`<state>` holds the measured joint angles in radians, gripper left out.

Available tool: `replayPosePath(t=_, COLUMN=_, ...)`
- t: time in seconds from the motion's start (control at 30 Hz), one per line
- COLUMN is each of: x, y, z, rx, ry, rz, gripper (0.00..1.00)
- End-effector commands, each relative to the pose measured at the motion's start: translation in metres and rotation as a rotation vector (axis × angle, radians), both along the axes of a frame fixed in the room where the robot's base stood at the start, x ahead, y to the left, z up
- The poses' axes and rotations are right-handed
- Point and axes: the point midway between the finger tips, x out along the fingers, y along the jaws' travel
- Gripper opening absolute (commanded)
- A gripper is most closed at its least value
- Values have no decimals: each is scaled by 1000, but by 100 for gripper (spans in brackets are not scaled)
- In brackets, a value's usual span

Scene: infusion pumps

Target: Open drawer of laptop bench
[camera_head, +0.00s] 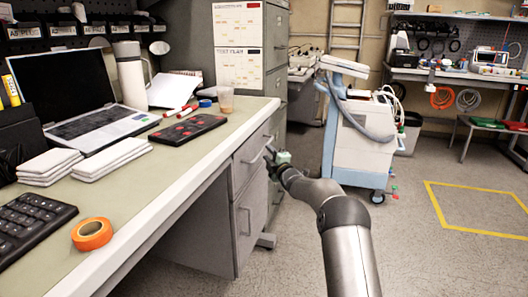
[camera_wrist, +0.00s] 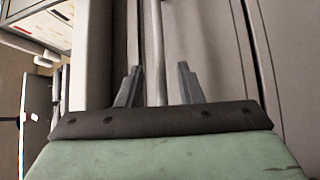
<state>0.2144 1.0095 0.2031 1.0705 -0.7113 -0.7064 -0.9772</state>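The laptop bench (camera_head: 160,175) runs along the left in the head view, with a silver laptop (camera_head: 90,115) on top. Its grey drawer (camera_head: 243,166) sits under the right end of the top and looks shut. A door with an upright handle (camera_head: 246,222) is below the drawer. My gripper (camera_head: 270,154) is at the drawer front in the head view. In the wrist view my gripper (camera_wrist: 158,85) has its two dark fingers apart, with the pale bar handle (camera_wrist: 156,45) between them. Gaps show on both sides of the bar. Contact cannot be told.
A white and blue medical cart (camera_head: 355,135) stands beyond my gripper. A grey filing cabinet (camera_head: 265,55) stands behind the bench's far end. The floor (camera_head: 420,255) to the right is clear, with a yellow marked outline.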

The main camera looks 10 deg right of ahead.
Motion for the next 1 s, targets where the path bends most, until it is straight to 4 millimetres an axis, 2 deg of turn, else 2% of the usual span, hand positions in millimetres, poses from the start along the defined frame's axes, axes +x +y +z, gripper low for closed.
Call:
replayPosePath(t=0.1, x=18, y=7, z=2, rx=1, ry=-3, rz=0, gripper=33)
replayPosePath(t=0.3, x=36, y=13, z=5, rx=1, ry=-1, rz=2, gripper=33)
replayPosePath(t=0.77, x=44, y=14, z=6, rx=1, ry=0, rz=-1, gripper=33)
replayPosePath(t=0.8, x=43, y=14, z=7, rx=1, ry=0, rz=-1, gripper=31)
replayPosePath(t=0.9, x=43, y=14, z=7, rx=1, ry=0, rz=-1, gripper=3)
replayPosePath(t=1.0, x=43, y=15, z=7, rx=1, ry=0, rz=-1, gripper=0)
